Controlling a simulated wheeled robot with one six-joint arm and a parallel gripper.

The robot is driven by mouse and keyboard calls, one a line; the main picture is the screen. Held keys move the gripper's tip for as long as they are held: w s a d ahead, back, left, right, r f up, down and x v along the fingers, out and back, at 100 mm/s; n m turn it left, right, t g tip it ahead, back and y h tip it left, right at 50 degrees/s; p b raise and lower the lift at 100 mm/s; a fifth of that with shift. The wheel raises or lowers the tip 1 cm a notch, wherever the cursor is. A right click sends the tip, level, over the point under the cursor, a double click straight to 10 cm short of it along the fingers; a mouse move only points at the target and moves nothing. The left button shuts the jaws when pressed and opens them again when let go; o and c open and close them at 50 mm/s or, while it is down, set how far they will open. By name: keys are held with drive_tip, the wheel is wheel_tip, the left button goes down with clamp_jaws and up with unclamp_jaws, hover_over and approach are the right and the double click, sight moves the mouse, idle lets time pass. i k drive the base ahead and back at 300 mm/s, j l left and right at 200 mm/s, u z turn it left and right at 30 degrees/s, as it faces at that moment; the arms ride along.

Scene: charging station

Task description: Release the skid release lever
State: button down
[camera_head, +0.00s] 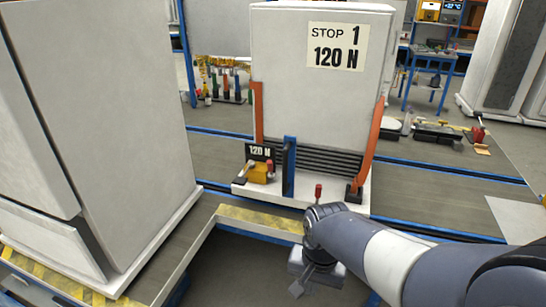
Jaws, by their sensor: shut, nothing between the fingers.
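My arm reaches in from the lower right, and my gripper (299,287) points down in front of the skid; it is small in view and looks shut and empty. A white skid base (345,208) carries a tall white cabinet (300,70) marked "STOP 1, 120 N". A small red-topped lever (318,191) stands upright at the skid's front edge, just behind my wrist, its foot partly hidden. Another red handle (270,167) sits by a yellow block (259,174) next to a black "120 N" plate (259,152). I cannot tell which is the skid release lever. My gripper appears apart from both.
Orange uprights (368,138) and a blue post (289,165) flank the cabinet's lower front. A yellow-striped rail (258,219) runs before the skid. A large white cabinet (120,90) fills the left. A dark floor area (235,265) lies open left of my gripper.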

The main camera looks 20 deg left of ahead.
sight(271, 175)
drive_tip(key=i+j+u, duration=0.1)
drive_tip(key=u, duration=0.25)
drive_tip(key=i+j+u, duration=0.1)
drive_tip(key=u, duration=0.3)
drive_tip(key=i+u, duration=0.25)
drive_tip(key=i, duration=0.65)
drive_tip(key=i+j+z, duration=0.1)
drive_tip(key=i, duration=0.25)
drive_tip(key=i+j+z, duration=0.15)
drive_tip(key=i, duration=0.25)
drive_tip(key=i+z, duration=0.1)
drive_tip(key=z, duration=0.25)
drive_tip(key=i+j+z, duration=0.1)
drive_tip(key=z, duration=0.3)
drive_tip(key=i+j+z, duration=0.1)
drive_tip(key=z, duration=0.25)
